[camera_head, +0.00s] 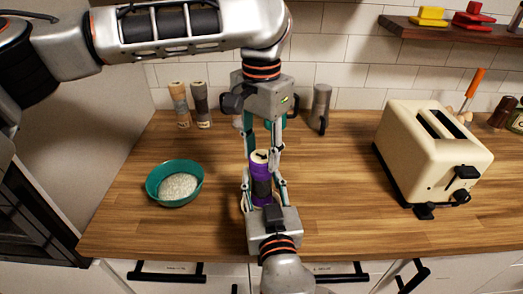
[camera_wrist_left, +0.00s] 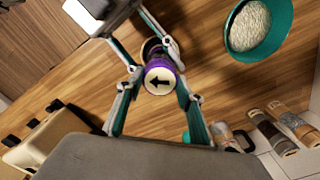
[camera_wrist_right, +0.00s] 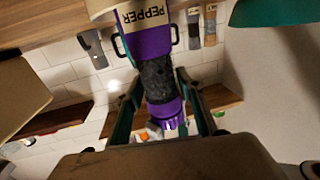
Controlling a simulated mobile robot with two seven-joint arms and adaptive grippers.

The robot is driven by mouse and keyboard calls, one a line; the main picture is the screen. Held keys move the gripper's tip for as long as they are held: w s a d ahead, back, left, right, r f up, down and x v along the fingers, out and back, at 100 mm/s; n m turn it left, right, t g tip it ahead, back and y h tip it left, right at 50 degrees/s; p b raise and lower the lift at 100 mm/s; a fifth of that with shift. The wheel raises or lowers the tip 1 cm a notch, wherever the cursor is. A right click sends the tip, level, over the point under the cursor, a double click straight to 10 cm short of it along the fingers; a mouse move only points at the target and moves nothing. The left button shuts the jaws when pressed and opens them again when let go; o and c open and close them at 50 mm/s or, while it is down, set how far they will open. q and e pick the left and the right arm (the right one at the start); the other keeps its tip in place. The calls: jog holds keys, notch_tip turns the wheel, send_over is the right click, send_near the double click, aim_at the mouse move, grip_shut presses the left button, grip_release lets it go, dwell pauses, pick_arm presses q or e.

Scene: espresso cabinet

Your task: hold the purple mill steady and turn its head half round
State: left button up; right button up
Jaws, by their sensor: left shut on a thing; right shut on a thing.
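The purple mill (camera_head: 262,189) stands upright on the wooden counter, with a dark grey band around its middle. Its head has a pale top with a black arrow (camera_wrist_left: 159,81), which points left in the left wrist view. In the right wrist view the mill (camera_wrist_right: 152,42) appears upside down with a PEPPER label. My left gripper (camera_head: 262,154) reaches down from above and is shut on the mill's head. My right gripper (camera_head: 264,183) comes from the front edge and is shut on the mill's body. The exact finger contacts are partly hidden.
A teal bowl (camera_head: 164,197) of pale grains stands to the left. Two slim mills, one tan (camera_head: 179,105) and one grey (camera_head: 201,104), and a metal jug (camera_head: 320,108) stand at the back. A cream toaster (camera_head: 420,155) is at the right.

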pick_arm(q)
jog(key=m, duration=1.4)
jog(key=shift+m, duration=0.3)
jog(key=m, duration=0.3)
jog(key=shift+m, duration=0.3)
jog(key=m, duration=0.3)
jog(key=shift+m, duration=0.4)
jog(key=m, duration=0.3)
jog(key=shift+m, duration=2.1)
